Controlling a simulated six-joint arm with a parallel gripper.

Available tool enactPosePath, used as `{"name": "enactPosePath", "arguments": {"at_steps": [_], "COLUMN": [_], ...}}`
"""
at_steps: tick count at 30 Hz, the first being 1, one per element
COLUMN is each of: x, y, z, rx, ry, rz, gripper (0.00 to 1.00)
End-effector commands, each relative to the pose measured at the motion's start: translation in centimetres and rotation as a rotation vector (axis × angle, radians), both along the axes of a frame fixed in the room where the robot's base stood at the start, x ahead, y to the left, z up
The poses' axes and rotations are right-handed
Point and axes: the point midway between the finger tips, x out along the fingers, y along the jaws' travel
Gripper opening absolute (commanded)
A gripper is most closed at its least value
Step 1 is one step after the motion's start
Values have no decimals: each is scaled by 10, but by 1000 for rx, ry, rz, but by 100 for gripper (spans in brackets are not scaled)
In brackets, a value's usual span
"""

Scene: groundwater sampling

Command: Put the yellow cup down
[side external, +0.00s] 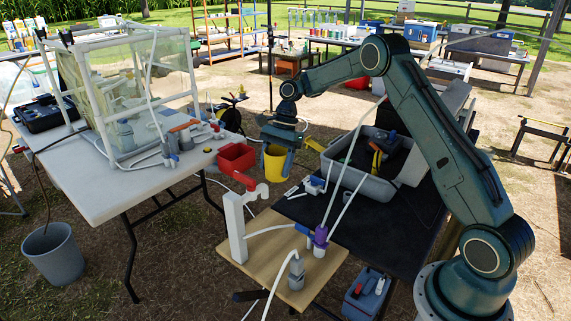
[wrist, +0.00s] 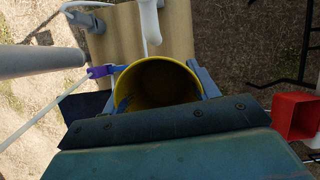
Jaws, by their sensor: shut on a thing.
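The yellow cup (side external: 274,163) hangs in my gripper (side external: 277,147) in the side external view, between the white table and the dark table. In the wrist view the cup (wrist: 158,84) shows from above, with its open mouth towards the camera and a dark, shadowed inside. My gripper (wrist: 162,90) is shut on it, with one finger on either side of the cup. The cup looks upright. Its underside is hidden in the wrist view, and I cannot tell from it how high the cup is held.
A red container (side external: 237,158) is just left of the cup. A wooden board (side external: 265,268) carries a white post with a red-handled spout (side external: 248,187), tubes and a purple fitting (side external: 320,236). A grey bin (side external: 350,178) of tools stands on the dark table (side external: 310,212). The white table (side external: 90,190) holds a framed enclosure.

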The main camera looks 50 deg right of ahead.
Motion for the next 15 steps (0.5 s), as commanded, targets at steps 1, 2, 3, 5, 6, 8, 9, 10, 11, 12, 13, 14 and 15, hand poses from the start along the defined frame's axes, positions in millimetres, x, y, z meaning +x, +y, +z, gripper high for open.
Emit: {"name": "enactPosePath", "arguments": {"at_steps": [1, 2, 3, 5, 6, 8, 9, 10, 11, 12, 13, 14, 15], "x": [-5, -8, -11, -17, -20, -25, -28, -30, -32, -35, -38, -40, -42], "y": [0, 1, 1, 1, 1, 2, 2, 3, 3, 3, 3, 4, 4], "z": [-1, -1, -2, -2, -2, -3, -3, -2, -3, -3, -3, -2, -2], "rx": [1, 1, 0, 0, 0, 0, 0, 0, 0, 0, 1, 0, 0], "ry": [2, 1, 2, 1, 2, 1, 1, 0, 0, 1, 1, 1, 2], "rz": [54, 87, 132, 194, 231, 287, 322, 349, 373, 403, 428, 451, 479], "gripper": [38, 38, 38, 38, 38, 38, 38, 38, 38, 38, 38, 38, 38]}}
